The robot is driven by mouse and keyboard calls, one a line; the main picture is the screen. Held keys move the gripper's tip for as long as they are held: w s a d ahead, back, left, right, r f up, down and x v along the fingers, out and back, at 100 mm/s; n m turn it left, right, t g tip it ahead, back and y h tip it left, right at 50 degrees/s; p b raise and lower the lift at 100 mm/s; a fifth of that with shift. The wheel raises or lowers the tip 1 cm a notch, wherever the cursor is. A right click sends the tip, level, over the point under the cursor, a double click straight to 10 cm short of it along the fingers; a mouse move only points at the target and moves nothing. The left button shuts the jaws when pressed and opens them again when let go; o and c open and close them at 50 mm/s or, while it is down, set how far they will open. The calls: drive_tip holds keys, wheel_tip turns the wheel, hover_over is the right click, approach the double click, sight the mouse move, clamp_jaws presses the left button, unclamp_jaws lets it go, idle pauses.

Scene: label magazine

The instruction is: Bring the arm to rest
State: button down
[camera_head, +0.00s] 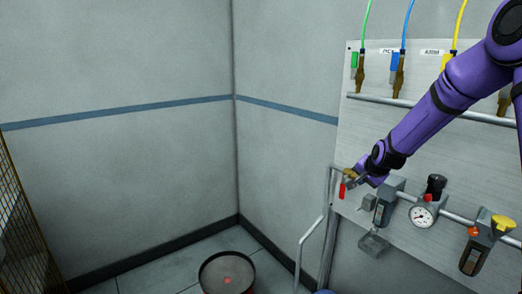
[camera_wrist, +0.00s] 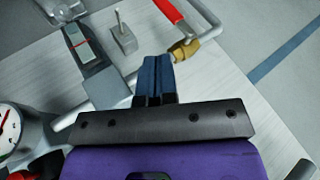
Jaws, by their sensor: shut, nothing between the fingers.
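My purple arm reaches in from the upper right of the head view. My gripper (camera_head: 354,181) is at its lower left end, in front of the panel's left edge and close to a brass valve (camera_head: 348,174) with a red handle (camera_head: 341,190). In the wrist view, my gripper's dark blue fingers (camera_wrist: 156,68) are together with nothing between them. The brass valve (camera_wrist: 184,50) and its red handle (camera_wrist: 170,12) lie just beyond the fingertips. I cannot tell whether the fingers touch the valve.
The light panel (camera_head: 395,150) carries a pipe with a round gauge (camera_head: 422,216), a black knob (camera_head: 436,186) and a yellow knob (camera_head: 502,223). Coloured hoses hang above. A bent handrail (camera_head: 305,245) stands beside the panel. A round drum (camera_head: 227,272) is on the floor.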

drive_tip(key=s+a+r+n+g, duration=0.1)
drive_tip(key=s+a+r+n, duration=0.2)
drive_tip(key=s+r, duration=0.7)
drive_tip(key=s+a+r+n, duration=0.2)
drive_tip(key=s+a+r, duration=0.1)
drive_tip(key=s+r, duration=0.65)
drive_tip(key=s+a+r+n+g, duration=0.1)
drive_tip(key=s+n, duration=0.3)
drive_tip(key=s, duration=2.1)
drive_tip(key=shift+s+a+n+g, duration=0.15)
drive_tip(key=shift+s+n+g, duration=0.15)
drive_tip(key=shift+g, duration=0.1)
drive_tip(key=shift+w+r, duration=0.1)
